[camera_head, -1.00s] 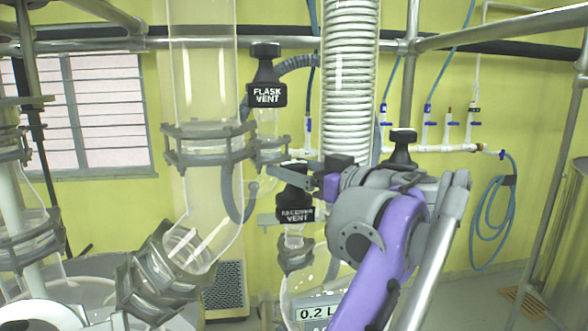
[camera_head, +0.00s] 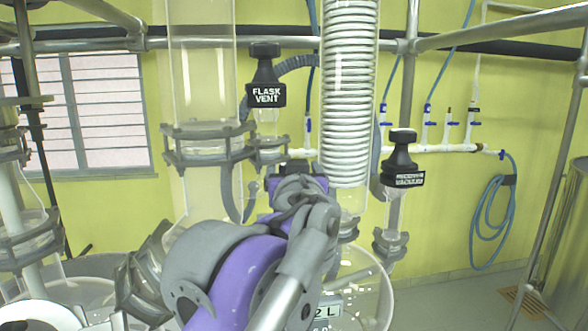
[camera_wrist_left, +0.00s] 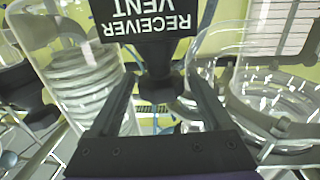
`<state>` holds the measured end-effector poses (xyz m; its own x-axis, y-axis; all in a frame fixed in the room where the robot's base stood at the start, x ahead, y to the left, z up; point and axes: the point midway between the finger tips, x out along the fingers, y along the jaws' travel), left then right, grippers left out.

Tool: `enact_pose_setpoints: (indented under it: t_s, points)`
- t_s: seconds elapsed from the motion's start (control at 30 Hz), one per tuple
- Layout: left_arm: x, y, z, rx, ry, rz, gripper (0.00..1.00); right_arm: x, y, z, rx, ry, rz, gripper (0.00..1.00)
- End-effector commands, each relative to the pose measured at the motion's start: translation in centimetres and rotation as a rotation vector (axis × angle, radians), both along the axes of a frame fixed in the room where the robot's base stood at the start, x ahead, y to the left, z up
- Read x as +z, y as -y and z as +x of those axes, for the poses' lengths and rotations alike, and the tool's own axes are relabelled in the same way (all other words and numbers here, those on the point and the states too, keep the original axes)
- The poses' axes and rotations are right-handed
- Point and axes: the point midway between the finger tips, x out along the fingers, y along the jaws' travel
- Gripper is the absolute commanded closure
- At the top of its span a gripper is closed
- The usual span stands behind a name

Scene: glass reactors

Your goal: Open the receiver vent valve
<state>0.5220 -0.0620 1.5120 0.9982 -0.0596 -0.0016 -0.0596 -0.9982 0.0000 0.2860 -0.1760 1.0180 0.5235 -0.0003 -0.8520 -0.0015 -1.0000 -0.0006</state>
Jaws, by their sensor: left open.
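The receiver vent valve (camera_wrist_left: 150,25) has a black label block with white lettering, upside down in the left wrist view. Its narrower black part (camera_wrist_left: 157,85) lies between the two dark fingers of my left gripper (camera_wrist_left: 160,78). The fingers are open, one on each side; I cannot tell whether either touches it. In the head view my left gripper (camera_head: 297,168) points away from the camera, and the wrist and purple arm hide the receiver vent valve. My right gripper is not in view.
The flask vent valve (camera_head: 265,80) stands up and left of my gripper. A coil condenser (camera_head: 348,90) and a wide glass column (camera_head: 202,70) flank the space. A glass receiver (camera_head: 370,285) is below.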

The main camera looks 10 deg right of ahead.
Motion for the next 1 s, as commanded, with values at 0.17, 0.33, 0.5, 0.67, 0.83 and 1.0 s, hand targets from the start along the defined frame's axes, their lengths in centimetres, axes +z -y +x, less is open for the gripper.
enact_pose_setpoints:
  t_s: [0.17, 0.33, 0.5, 0.67, 0.83, 1.0]
  points:
    - [0.01, 0.01, 0.01, 0.001, 0.0, 0.0, 0.39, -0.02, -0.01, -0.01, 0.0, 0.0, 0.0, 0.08]
    - [0.03, 0.03, 0.01, 0.001, 0.0, 0.0, 0.7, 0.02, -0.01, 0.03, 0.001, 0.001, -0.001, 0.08]
    - [0.04, 0.08, 0.02, 0.005, 0.0, -0.001, 0.87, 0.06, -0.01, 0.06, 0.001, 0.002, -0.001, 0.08]
    - [0.05, 0.35, 0.01, 0.103, 0.001, -0.002, 0.87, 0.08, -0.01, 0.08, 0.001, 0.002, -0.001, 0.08]
    - [0.06, 0.37, 0.11, 0.283, 0.0, -0.001, 0.87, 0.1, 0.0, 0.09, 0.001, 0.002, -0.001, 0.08]
    - [0.08, 0.35, 0.15, 0.472, 0.001, 0.0, 0.87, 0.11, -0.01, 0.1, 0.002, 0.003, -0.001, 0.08]
